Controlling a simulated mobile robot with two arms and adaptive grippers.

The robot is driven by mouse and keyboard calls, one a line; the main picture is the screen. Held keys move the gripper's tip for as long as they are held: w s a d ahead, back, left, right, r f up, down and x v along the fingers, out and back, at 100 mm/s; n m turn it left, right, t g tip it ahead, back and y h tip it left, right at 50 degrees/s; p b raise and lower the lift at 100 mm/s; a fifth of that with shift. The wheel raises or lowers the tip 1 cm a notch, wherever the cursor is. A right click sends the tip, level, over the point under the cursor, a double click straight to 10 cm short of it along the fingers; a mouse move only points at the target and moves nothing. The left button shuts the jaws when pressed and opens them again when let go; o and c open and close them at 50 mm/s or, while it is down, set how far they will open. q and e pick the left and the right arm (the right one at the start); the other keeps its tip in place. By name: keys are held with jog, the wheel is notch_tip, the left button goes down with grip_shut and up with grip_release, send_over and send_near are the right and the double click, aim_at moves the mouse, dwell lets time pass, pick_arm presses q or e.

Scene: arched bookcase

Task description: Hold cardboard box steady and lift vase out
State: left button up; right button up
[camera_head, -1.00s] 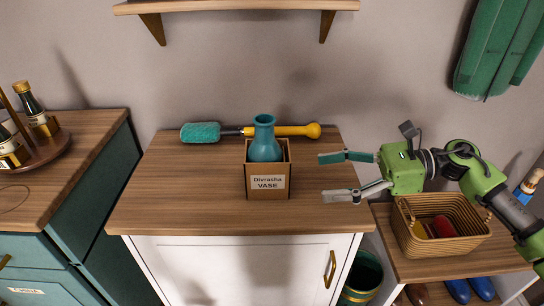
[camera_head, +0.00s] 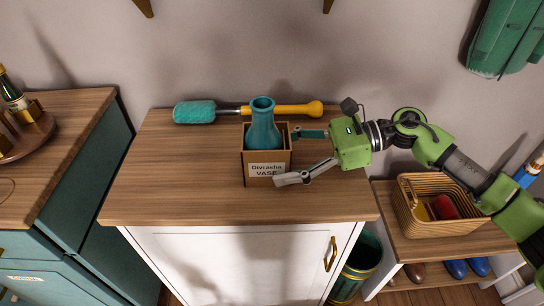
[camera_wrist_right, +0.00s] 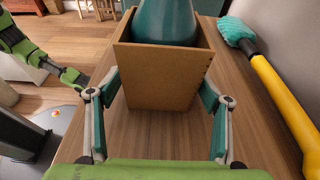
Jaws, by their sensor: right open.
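The teal vase (camera_head: 263,127) stands upright in the open cardboard box (camera_head: 253,180), its neck above the rim. The box carries a label reading "Divrasha VASE" and sits on the wooden cabinet top. My right gripper (camera_head: 287,157) is open at the box's right side, one finger near the front corner and one toward the back. In the right wrist view the box (camera_wrist_right: 160,85) stands between the spread fingers with gaps visible, and the vase (camera_wrist_right: 165,20) is cut off at the top. A green arm, apparently my left, shows at the left there; its gripper (camera_wrist_right: 78,80) is too small to read.
A teal duster with a yellow handle (camera_head: 295,111) lies behind the box. The cabinet top (camera_head: 160,180) is clear to the left. A wicker basket (camera_head: 405,215) stands on a lower shelf at right, and a green bin (camera_head: 358,262) is beside the cabinet.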

pick_arm(q)
jog(key=shift+w+r, duration=0.6)
jog(key=shift+r, duration=0.3)
pick_arm(e)
jog(key=shift+x, duration=1.35)
jog(key=c, duration=0.7)
